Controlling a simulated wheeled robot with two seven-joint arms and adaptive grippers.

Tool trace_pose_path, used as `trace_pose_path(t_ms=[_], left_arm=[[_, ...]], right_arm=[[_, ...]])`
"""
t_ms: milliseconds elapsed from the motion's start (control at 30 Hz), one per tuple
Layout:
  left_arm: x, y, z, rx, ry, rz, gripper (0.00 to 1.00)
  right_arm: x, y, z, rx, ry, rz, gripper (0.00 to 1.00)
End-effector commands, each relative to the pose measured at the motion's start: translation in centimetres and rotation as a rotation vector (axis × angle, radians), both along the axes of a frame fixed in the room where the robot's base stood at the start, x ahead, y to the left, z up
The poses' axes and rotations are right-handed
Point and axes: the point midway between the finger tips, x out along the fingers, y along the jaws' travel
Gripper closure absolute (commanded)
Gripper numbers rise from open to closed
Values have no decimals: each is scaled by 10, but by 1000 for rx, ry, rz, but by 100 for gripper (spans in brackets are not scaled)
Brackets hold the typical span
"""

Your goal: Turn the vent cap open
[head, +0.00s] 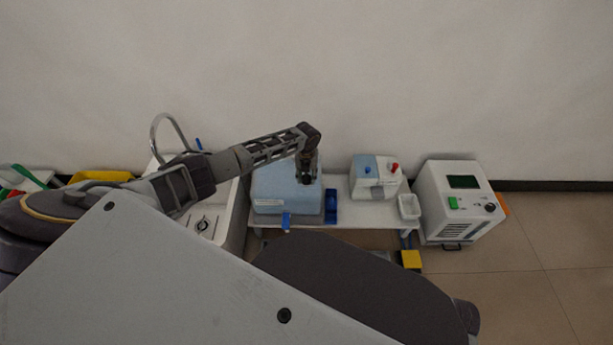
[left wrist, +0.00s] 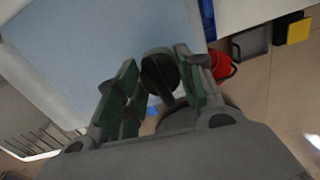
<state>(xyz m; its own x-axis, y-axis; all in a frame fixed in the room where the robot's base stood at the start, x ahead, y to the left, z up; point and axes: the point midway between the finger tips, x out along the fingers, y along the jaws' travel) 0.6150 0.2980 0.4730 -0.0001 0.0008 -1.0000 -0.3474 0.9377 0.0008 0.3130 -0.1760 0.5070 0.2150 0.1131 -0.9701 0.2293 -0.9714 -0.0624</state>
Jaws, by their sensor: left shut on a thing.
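The vent cap (left wrist: 160,72) is a dark round knob with a raised bar across it, seen in the left wrist view against the pale blue top of a box (left wrist: 75,45). In the head view the blue box (head: 275,190) stands on a white table, and the cap is a small dark shape largely hidden under my gripper. My left gripper (head: 306,174) points down over the box top. In the left wrist view its green-padded fingers (left wrist: 158,88) are on either side of the cap, shut on it. My right gripper is not in view.
On the white table (head: 345,214) are a dark blue bin (head: 331,206), a white-and-blue device (head: 376,176) with a red knob, and a small white tray (head: 409,206). A white machine (head: 455,203) stands at the right. A sink (head: 212,215) is at the left.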

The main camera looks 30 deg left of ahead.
Motion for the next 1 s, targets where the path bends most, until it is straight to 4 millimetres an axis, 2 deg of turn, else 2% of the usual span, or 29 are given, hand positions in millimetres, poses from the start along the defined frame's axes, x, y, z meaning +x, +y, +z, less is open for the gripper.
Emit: trace_pose_path(t_ms=[233, 667, 700, 867, 1000], left_arm=[[-1, -1, -1, -1, 2, -67, 86], [-1, -1, -1, -1, 2, -78, 86], [-1, -1, -1, -1, 2, -78, 60], [-1, -1, -1, 0, 1, -77, 40], [0, 0, 0, 0, 1, -76, 40]], right_arm=[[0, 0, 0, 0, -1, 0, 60], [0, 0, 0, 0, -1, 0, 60], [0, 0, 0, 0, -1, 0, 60], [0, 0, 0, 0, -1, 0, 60], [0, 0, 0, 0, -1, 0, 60]])
